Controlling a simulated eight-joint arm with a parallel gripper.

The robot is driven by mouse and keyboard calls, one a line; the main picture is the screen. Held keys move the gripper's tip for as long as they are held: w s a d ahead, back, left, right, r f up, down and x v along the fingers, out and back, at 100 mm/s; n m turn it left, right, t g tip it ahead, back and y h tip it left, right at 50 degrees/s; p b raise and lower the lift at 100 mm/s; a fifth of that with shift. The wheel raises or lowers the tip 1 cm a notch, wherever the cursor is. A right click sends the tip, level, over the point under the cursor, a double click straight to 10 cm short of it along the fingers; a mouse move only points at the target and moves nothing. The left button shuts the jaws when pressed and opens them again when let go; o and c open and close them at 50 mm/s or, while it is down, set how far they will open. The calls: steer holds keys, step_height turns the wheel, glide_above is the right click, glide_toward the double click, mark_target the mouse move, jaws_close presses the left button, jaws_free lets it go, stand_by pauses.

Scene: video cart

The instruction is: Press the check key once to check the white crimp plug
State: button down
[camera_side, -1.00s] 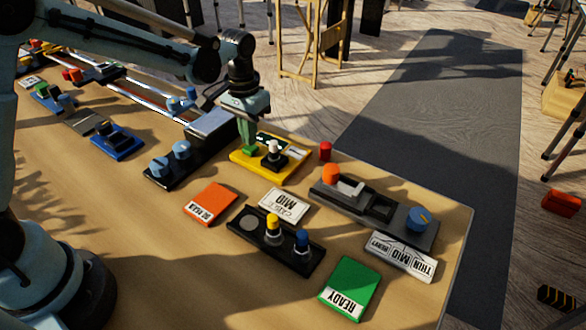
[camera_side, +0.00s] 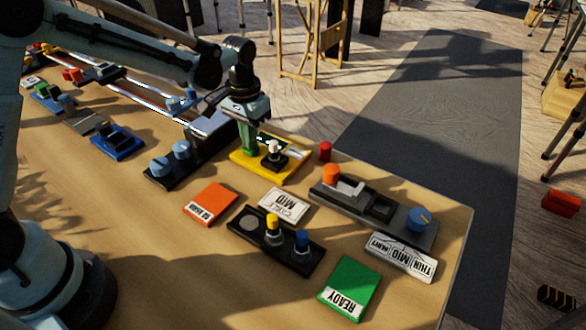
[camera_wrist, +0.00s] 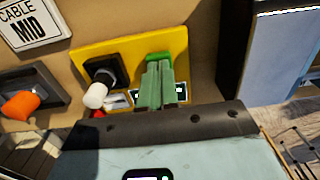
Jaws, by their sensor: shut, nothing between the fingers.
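The yellow checking unit (camera_side: 236,158) stands near the table's far edge. The white plug (camera_side: 274,147) stands upright in a black socket on it. In the wrist view the white plug (camera_wrist: 96,96) is left of my fingers. The green check key (camera_wrist: 158,56) is at the tips of my green fingers; in the side view the fingers mostly hide it. My gripper (camera_side: 249,151) is shut and empty, pointing down over the key. I cannot tell whether the fingertips touch the key or press it. A small display on the unit is partly hidden behind my fingers.
A black stand with an orange plug (camera_side: 331,172) and a blue knob (camera_side: 419,218) is to the right. A red piece (camera_side: 325,151) stands beside the unit. A dark block with blue knobs (camera_side: 181,150) is left.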

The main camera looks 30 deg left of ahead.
steer(key=shift+f, duration=0.2)
stand_by(0.4)
steer(key=shift+r, duration=3.55)
steer(key=shift+s+r, duration=0.1)
steer(key=shift+r, duration=0.05)
steer(key=s+a+r+t, duration=0.1)
steer(key=s+r+t, duration=0.1)
steer(key=s, duration=0.5)
steer(key=s+a+r+t, duration=0.1)
steer(key=s+t, duration=0.4)
steer(key=s, duration=0.3)
steer(key=shift+s+r, duration=0.2)
steer(key=shift+r, duration=0.2)
